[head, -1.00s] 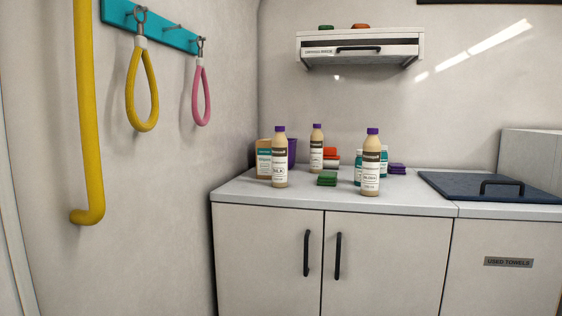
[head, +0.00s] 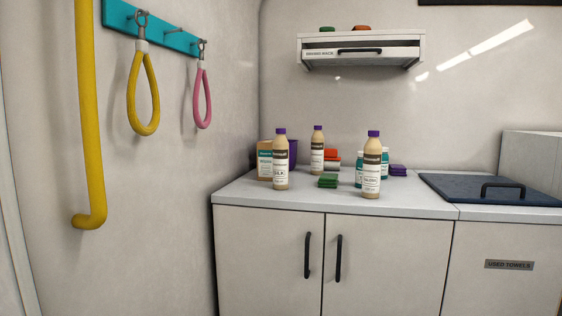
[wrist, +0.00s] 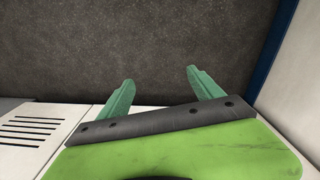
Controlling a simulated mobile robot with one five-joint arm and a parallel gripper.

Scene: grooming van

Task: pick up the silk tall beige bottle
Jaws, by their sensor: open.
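Three tall beige bottles with purple caps stand upright on the counter in the head view. The left one (head: 280,160) has a label that seems to read SILK. Another bottle (head: 317,152) stands farther back, its label too small to read. The third bottle (head: 372,166) stands at the right near the front edge; its label is not clearly legible. My gripper (wrist: 158,88) shows only in the wrist view, with its two green fingers apart and nothing between them. It is over dark speckled floor, and no bottle shows there.
The counter (head: 420,208) also holds a beige box (head: 265,160), a purple container (head: 292,153), green blocks (head: 328,181), teal bottles (head: 384,163) and purple blocks (head: 398,170). A dark blue lid (head: 455,188) lies right. A yellow rail (head: 90,120) and hanging loops (head: 143,95) are left.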

